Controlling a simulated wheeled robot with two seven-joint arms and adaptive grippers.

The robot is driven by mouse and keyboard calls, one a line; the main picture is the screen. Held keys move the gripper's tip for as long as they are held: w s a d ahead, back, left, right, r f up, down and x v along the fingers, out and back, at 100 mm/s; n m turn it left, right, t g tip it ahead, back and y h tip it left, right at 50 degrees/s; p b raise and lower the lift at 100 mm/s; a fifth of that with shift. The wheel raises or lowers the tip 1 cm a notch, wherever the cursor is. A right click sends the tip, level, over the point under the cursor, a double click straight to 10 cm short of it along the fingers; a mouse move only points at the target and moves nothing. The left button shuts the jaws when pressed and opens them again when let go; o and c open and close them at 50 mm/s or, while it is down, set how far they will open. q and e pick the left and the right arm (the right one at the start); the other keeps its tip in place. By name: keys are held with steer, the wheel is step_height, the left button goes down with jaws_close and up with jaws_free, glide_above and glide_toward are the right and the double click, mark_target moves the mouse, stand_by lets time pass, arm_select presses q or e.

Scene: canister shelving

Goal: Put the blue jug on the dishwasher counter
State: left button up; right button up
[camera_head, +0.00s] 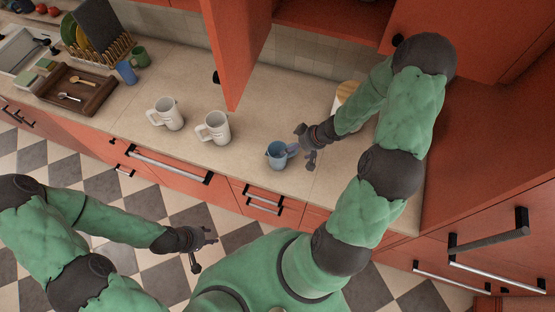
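The blue jug (277,156) stands upright on the beige counter (240,104), near its front edge, with its handle to the right. My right gripper (305,147) is at the jug's handle side, with its fingers apart and the handle close to them. I cannot tell whether the fingers touch the handle. My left gripper (205,248) is open and empty, held low over the checkered floor, away from the counter. Which stretch of counter is over the dishwasher is not clear; a long-handled front (168,166) lies below the white mugs.
Two white mugs (167,114) (214,128) stand left of the jug. Farther left are a blue cup (126,72), a green mug (140,56), a wooden tray (77,88) and a dish rack. An open red cabinet door (238,50) hangs above the counter. A round wooden-topped canister (346,91) stands behind my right arm.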

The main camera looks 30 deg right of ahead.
steer(key=s+a+f+m+g+y, duration=0.1)
steer(key=a+f, duration=0.1)
steer(key=a, duration=0.5)
steer(key=s+a+f+g+y, duration=0.1)
steer(key=a+f, duration=0.2)
steer(key=a, duration=0.4)
steer(key=s+a+f+m+g+h, duration=0.1)
steer(key=s+a+f, duration=0.3)
steer(key=s+a, duration=0.4)
steer(key=shift+s+a+f+m+g+h, duration=0.35)
steer(key=shift+s+g, duration=0.25)
steer(key=shift+g, duration=0.2)
